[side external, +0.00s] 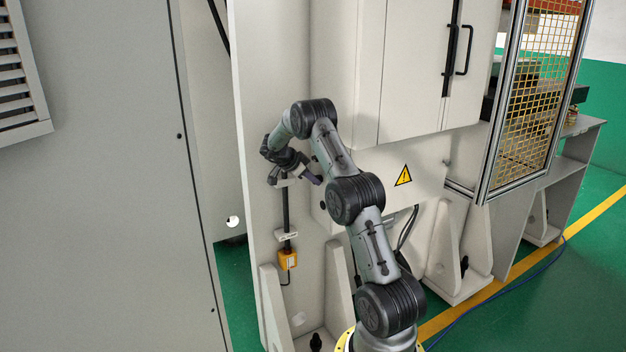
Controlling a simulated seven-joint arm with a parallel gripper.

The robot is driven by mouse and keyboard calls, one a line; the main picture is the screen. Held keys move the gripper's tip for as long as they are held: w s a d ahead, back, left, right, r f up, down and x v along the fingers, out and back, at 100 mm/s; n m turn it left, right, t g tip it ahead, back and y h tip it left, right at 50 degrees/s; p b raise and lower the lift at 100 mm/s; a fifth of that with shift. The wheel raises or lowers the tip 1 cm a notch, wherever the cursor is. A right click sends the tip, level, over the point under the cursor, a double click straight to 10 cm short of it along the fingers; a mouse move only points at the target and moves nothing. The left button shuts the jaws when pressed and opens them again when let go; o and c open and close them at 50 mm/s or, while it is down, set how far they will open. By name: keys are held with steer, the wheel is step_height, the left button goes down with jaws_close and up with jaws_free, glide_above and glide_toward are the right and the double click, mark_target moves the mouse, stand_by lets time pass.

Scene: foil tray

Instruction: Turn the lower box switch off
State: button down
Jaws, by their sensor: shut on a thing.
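My gripper (293,180) is in front of the pale machine panel, left of centre in the side view. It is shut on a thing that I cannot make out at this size. A dark vertical conduit (286,212) runs down the panel from just behind the gripper. A small yellow-orange box (288,260) is fixed to the panel at the conduit's lower end, well below the gripper and apart from it.
A large grey cabinet (110,190) fills the left. A white cabinet with a black handle (464,50) and a yellow warning sign (404,176) are to the right of my arm. A mesh guard (537,95) stands further right.

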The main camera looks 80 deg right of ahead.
steer(key=c, duration=0.9)
jaws_free()
steer(key=shift+o, duration=0.2)
steer(key=shift+r, duration=0.1)
steer(key=v, duration=1.3)
steer(key=shift+w+a+r, duration=0.15)
steer(key=shift+a+r, duration=0.05)
steer(key=shift+r, duration=0.05)
